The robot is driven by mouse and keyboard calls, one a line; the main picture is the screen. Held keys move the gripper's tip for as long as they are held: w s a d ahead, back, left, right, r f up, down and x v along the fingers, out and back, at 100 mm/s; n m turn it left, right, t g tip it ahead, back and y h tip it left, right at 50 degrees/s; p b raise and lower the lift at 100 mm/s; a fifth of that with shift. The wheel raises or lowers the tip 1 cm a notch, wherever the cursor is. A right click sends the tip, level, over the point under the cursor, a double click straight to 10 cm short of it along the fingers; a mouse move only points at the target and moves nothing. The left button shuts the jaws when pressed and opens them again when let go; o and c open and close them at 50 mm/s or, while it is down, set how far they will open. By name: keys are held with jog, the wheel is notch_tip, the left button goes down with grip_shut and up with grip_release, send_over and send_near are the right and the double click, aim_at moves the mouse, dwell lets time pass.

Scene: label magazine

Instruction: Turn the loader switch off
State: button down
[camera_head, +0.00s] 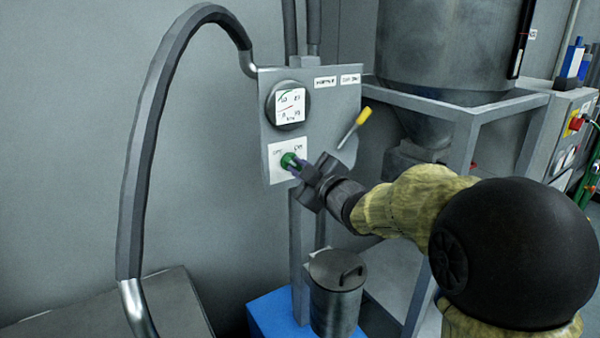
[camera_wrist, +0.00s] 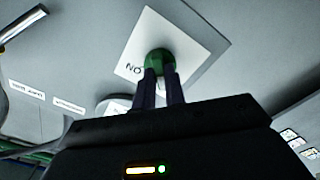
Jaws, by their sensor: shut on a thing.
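The loader switch (camera_head: 288,160) is a green round knob on a white label plate (camera_head: 275,168) on the grey control panel (camera_head: 345,98). My gripper (camera_head: 295,164) reaches it from the right, its fingers shut on the knob. In the wrist view the green knob (camera_wrist: 160,58) sits between the tips of my two dark fingers (camera_wrist: 163,78). The wrist view shows the white plate (camera_wrist: 185,42) with upside-down lettering next to the knob. The fingers partly hide the knob and some lettering, so I cannot tell which way the switch points.
A round gauge (camera_head: 288,105) sits above the switch. A lidded metal canister (camera_head: 337,290) stands below. A thick grey hose (camera_head: 150,120) arches at left. A frame (camera_head: 480,115) with a hopper (camera_head: 440,50) stands at right.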

jog(key=shift+f, duration=0.15)
jog(key=c, duration=1.5)
grip_release()
jog(key=shift+w, duration=0.1)
jog(key=shift+o, duration=0.2)
jog(key=shift+d, duration=0.1)
jog(key=v, duration=1.7)
jog(key=shift+d, duration=0.15)
